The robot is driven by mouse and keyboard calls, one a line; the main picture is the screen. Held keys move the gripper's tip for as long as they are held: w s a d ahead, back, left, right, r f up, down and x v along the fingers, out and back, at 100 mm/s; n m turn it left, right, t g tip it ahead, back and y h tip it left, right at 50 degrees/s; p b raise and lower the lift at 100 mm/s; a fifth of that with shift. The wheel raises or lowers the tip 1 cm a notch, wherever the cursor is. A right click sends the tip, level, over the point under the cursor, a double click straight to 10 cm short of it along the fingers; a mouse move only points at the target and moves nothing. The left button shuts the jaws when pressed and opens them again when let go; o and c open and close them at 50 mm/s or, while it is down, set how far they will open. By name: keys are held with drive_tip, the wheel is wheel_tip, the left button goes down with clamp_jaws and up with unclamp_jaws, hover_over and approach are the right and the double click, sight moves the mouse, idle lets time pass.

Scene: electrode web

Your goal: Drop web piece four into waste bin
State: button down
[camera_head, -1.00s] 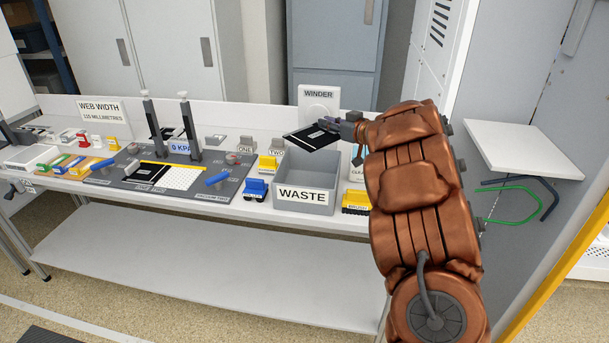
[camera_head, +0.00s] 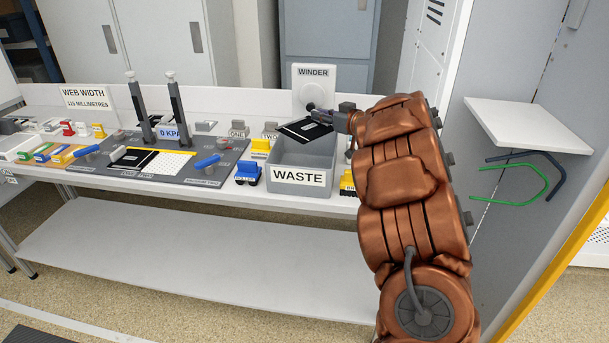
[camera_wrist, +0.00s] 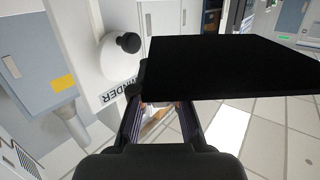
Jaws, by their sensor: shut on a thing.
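A flat black web piece (camera_head: 303,130) is held by my gripper (camera_head: 322,116) over the back part of the grey waste bin (camera_head: 302,193), above its rim. The bin's front carries a WASTE label. In the wrist view the black sheet (camera_wrist: 230,68) spreads out from the fingers to the right and hides much of what lies behind it. My gripper is shut on the sheet's edge; the grip itself is partly hidden. I cannot read a number on the piece.
The winder (camera_head: 314,88) stands just behind the bin. A blue roller (camera_head: 248,173) and yellow block (camera_head: 260,147) sit left of the bin; a yellow brush (camera_head: 347,183) is at its right. Another black piece (camera_head: 137,160) lies on the dark plate at left.

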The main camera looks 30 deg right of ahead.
drive_tip(key=shift+f, duration=0.4)
drive_tip(key=c, duration=1.1)
unclamp_jaws()
drive_tip(key=v, duration=1.2)
